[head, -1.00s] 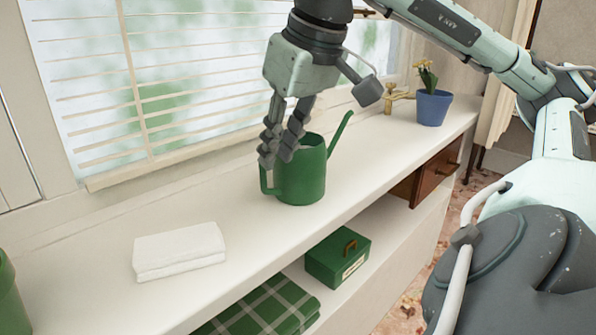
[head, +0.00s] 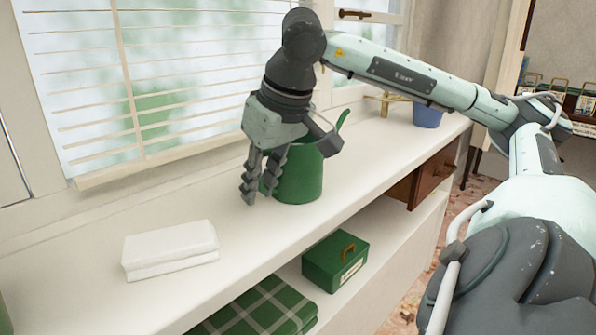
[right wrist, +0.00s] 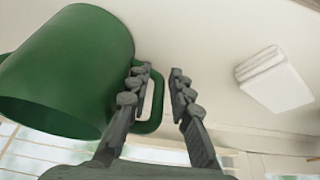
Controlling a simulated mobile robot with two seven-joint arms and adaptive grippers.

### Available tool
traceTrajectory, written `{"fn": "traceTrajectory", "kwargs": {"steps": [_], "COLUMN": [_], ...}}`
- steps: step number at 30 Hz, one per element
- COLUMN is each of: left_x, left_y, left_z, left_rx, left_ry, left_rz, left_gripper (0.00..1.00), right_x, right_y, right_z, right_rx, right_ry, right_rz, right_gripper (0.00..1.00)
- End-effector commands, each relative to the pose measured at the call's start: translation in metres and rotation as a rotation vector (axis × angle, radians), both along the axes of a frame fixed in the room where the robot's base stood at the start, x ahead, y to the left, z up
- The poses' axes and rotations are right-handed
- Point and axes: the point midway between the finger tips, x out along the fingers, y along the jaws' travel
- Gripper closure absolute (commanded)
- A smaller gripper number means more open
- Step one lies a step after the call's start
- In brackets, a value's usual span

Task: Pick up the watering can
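The green watering can (head: 302,178) stands upright on the white counter. Its spout points to the upper right in the head view. My right gripper (head: 259,193) is lowered at the can's left side, fingers pointing down and apart. In the right wrist view the can (right wrist: 70,70) fills the left side, and its handle (right wrist: 152,112) shows between the two open fingers (right wrist: 159,78), close to the left one. I cannot tell whether a finger touches the handle. In the head view the fingers and palm hide the handle. My left gripper is not in view.
A folded white cloth (head: 170,249) lies on the counter (head: 80,285) to the left, and also shows in the right wrist view (right wrist: 272,78). A blue pot (head: 427,115) stands at the far right. The window blinds (head: 150,85) are behind. A green box (head: 335,260) is on the shelf below.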

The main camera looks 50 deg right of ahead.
Motion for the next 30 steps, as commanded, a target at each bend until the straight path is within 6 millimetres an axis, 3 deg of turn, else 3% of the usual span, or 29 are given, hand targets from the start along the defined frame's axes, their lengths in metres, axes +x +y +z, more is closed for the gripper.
{"fn": "traceTrajectory", "kwargs": {"steps": [9,14,30], "left_x": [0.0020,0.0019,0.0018], "left_y": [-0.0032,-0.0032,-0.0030], "left_z": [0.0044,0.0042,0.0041], "left_rx": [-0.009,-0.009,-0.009], "left_ry": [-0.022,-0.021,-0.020], "left_rz": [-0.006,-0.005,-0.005], "left_gripper": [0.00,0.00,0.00], "right_x": [0.0015,0.0015,0.0018], "right_y": [-0.0003,-0.0003,-0.0007], "right_z": [-0.0027,-0.0026,-0.0012], "right_rx": [0.000,0.000,-0.001], "right_ry": [-0.001,-0.001,-0.005], "right_rz": [-0.001,-0.001,-0.001], "right_gripper": [0.81,1.00,1.00]}}
